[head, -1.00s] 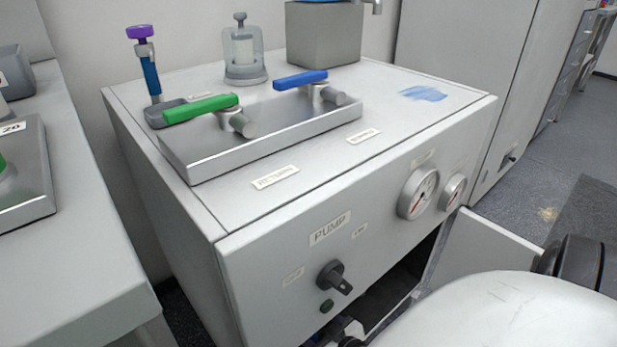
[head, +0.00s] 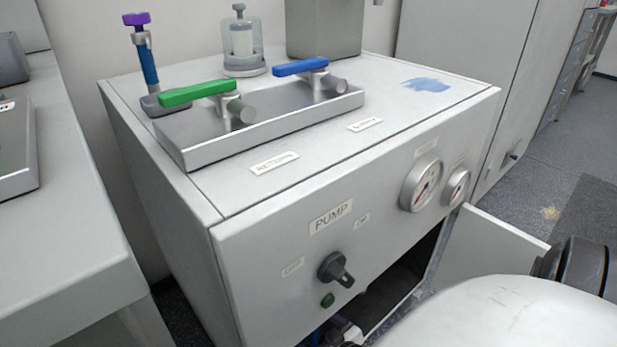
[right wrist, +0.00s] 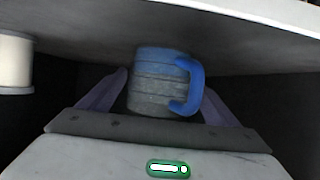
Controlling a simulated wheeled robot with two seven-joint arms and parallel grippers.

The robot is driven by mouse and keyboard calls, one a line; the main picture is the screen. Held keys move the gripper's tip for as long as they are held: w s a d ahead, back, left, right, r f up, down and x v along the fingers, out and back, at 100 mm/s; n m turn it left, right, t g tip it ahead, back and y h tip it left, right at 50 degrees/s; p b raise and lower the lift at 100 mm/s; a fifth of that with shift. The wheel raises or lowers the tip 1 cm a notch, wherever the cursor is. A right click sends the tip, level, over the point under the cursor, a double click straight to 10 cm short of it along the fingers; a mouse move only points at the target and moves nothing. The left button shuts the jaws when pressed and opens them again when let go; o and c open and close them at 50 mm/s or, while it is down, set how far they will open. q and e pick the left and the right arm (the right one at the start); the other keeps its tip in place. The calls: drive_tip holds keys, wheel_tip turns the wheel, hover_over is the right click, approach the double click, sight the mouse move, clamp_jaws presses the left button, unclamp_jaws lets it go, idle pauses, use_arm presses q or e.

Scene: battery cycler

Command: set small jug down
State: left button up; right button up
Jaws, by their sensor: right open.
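The small jug (right wrist: 157,92) shows in the right wrist view, grey with a blue upper band and a blue handle (right wrist: 193,88) on its right side. My right gripper (right wrist: 163,80) is open, with one finger on each side of the jug. Whether either finger touches it is hard to tell. What the jug's base rests on is hidden behind the gripper body. I cannot make out the jug in the head view. My left gripper is not in view.
The pump cabinet (head: 265,275) has an open front compartment (head: 392,290) with its door (head: 490,243) swung out. A pale edge (right wrist: 270,12) runs above the jug in the right wrist view, and a white cylinder (right wrist: 15,62) is at its left. Green (head: 197,93) and blue (head: 300,66) valve handles are on top.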

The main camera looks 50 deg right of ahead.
drive_tip(key=shift+r, duration=0.1)
drive_tip(key=p+v, duration=0.1)
drive_tip(key=v, duration=0.1)
drive_tip(key=shift+s+r+p, duration=0.25)
drive_tip(key=shift+p, duration=0.05)
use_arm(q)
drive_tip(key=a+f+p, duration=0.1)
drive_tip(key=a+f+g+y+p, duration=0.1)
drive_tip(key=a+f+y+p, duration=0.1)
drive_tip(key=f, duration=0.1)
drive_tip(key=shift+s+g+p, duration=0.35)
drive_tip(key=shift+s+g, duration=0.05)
use_arm(e)
drive_tip(key=v, duration=0.9)
drive_tip(key=shift+s, duration=0.25)
